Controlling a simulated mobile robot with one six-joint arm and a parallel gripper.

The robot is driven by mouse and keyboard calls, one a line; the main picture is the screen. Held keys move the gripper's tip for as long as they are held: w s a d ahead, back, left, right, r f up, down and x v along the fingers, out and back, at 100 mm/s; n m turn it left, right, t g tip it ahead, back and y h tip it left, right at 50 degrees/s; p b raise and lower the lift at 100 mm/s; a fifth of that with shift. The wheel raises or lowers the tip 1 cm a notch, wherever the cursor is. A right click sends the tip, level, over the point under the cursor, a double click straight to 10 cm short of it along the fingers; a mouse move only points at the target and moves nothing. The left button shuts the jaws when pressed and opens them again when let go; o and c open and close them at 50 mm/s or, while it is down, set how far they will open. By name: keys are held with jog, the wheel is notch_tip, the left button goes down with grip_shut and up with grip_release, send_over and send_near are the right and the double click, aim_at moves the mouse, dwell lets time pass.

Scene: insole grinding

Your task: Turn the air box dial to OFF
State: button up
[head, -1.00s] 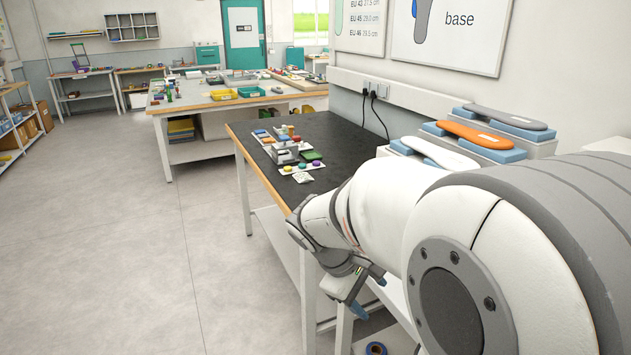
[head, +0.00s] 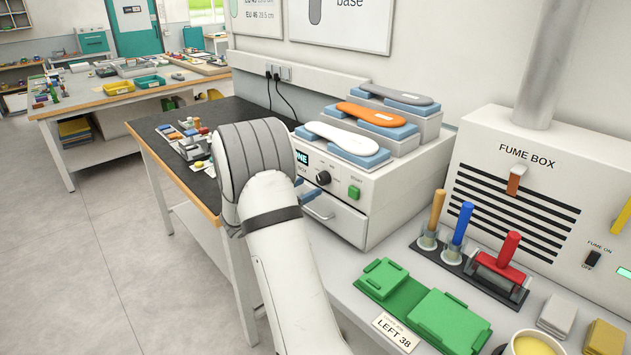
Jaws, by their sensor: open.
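No dial marked "air box" is readable. A white box with a display (head: 303,158) has a dark round dial (head: 323,177) on its front, beside a green button (head: 354,192); the dial's setting is too small to read. The fume box (head: 526,149) has a dark switch (head: 593,258) marked FUME ON and OFF, and an orange-brown lever (head: 515,180). My gripper (head: 308,192) shows only as blue finger parts at the front of the display box, just below and left of the dial. My own arm hides the rest. The jaws are open, and nothing shows between them.
Insoles on blue blocks (head: 378,116) stand on the display box. The black-topped table (head: 205,112) is left of the box. Open floor lies left.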

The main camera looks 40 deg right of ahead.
aim_at(320, 180)
jog(key=shift+w+d+p, duration=0.2)
jog(key=shift+d+p, duration=0.25)
jog(key=shift+d, duration=1.85)
jog(key=shift+c, duration=0.2)
jog(key=c, duration=0.9)
jog(key=shift+a, duration=0.15)
jog(key=shift+c, duration=0.3)
jog(key=shift+r+n, duration=0.15)
jog(key=shift+n, duration=0.15)
